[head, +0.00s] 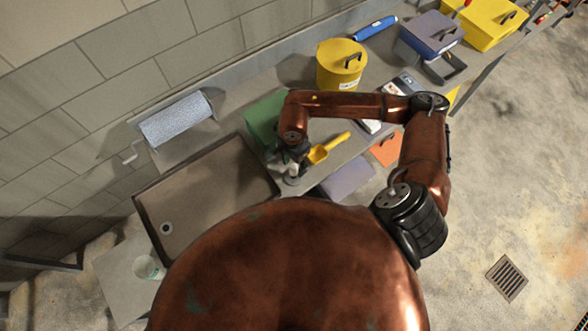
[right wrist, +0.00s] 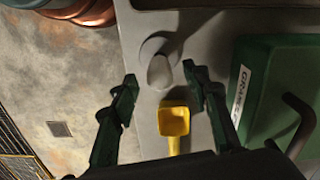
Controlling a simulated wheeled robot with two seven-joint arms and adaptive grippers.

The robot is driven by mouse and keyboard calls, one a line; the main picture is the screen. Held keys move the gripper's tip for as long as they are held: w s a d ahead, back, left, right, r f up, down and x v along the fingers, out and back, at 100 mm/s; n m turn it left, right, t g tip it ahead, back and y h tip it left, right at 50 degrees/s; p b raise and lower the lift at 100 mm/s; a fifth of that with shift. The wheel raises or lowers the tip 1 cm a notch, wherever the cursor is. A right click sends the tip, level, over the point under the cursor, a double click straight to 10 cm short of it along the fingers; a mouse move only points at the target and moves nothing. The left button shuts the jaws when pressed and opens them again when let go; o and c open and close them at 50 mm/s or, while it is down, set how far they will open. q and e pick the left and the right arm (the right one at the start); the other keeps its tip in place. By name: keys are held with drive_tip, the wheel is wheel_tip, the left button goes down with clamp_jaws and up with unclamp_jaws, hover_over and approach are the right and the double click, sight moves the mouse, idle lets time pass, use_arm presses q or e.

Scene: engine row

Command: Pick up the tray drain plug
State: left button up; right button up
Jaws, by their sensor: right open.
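A pale grey rounded object, which looks like the tray drain plug (right wrist: 160,72), stands on the grey bench. It also shows in the head view (head: 292,178), beside the right edge of the brown tray (head: 215,172). My right gripper (right wrist: 159,86) is open, with a finger on either side of the near side of the plug and nothing between them held. In the head view my right gripper (head: 296,158) hangs just above and behind the plug, partly hiding it. The tray has a small round drain (head: 166,228). My left gripper is not in view.
A yellow scoop (head: 328,148) lies close to the gripper and shows below the plug in the wrist view (right wrist: 174,122). A green box (head: 264,118) stands near the arm. A yellow canister (head: 341,66) and a paper roll (head: 177,119) stand by the wall.

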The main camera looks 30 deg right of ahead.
drive_tip(key=shift+a+f, duration=0.15)
drive_tip(key=shift+f, duration=1.6)
drive_tip(key=shift+c, duration=0.7)
clamp_jaws()
